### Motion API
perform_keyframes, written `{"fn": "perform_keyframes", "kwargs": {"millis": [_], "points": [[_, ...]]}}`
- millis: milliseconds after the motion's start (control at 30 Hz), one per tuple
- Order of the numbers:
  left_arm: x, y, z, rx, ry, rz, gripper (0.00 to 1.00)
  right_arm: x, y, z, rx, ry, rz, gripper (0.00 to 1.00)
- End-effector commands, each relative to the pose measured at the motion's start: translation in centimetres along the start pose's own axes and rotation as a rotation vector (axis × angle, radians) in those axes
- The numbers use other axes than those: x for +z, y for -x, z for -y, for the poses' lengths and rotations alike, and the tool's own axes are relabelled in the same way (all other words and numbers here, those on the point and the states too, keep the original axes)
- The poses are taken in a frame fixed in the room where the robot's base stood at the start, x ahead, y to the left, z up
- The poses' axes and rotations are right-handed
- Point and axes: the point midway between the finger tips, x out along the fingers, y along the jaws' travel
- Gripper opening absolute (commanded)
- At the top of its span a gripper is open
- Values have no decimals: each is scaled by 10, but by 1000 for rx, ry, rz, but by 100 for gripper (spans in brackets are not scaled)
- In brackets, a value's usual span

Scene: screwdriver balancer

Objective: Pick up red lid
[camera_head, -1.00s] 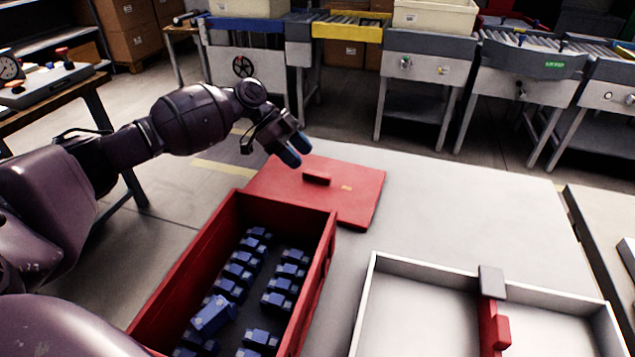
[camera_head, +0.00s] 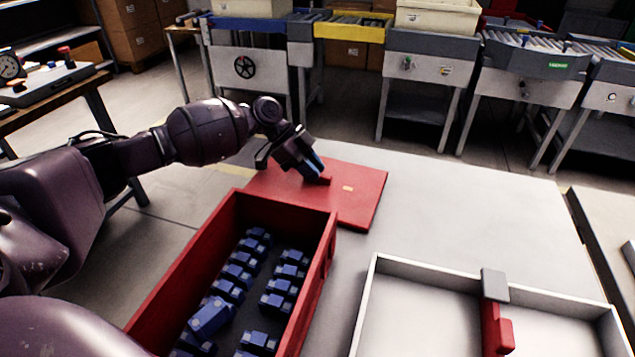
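The red lid (camera_head: 357,204) lies flat on the light table behind the red box, with a small raised red handle (camera_head: 325,180) near its middle. My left gripper (camera_head: 316,172) is over the lid, pointing down, with its blue-tipped fingers at the handle and hiding most of it. I cannot tell whether the fingers are closed on the handle. The open red box (camera_head: 320,255) stands in front of the lid and holds several blue parts (camera_head: 238,275). My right gripper is not in view.
A white tray (camera_head: 372,290) with a grey and red piece (camera_head: 495,320) across it sits at the front right. The light table (camera_head: 470,200) is clear right of the lid. Conveyor stations (camera_head: 430,70) stand at the back, apart from the table.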

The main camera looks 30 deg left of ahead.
Motion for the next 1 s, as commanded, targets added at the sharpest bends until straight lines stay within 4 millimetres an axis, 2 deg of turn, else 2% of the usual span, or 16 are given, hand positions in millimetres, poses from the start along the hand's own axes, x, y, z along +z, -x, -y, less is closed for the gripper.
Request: {"fn": "perform_keyframes", "kwargs": {"millis": [433, 800, 1000], "points": [[-6, 6, 0, -2, -2, 0, 0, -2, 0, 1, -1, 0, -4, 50], [-52, 52, 0, -5, -6, -2, 0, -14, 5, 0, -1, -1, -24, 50], [-68, 68, 0, -3, -2, -1, 0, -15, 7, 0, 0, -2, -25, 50]]}}
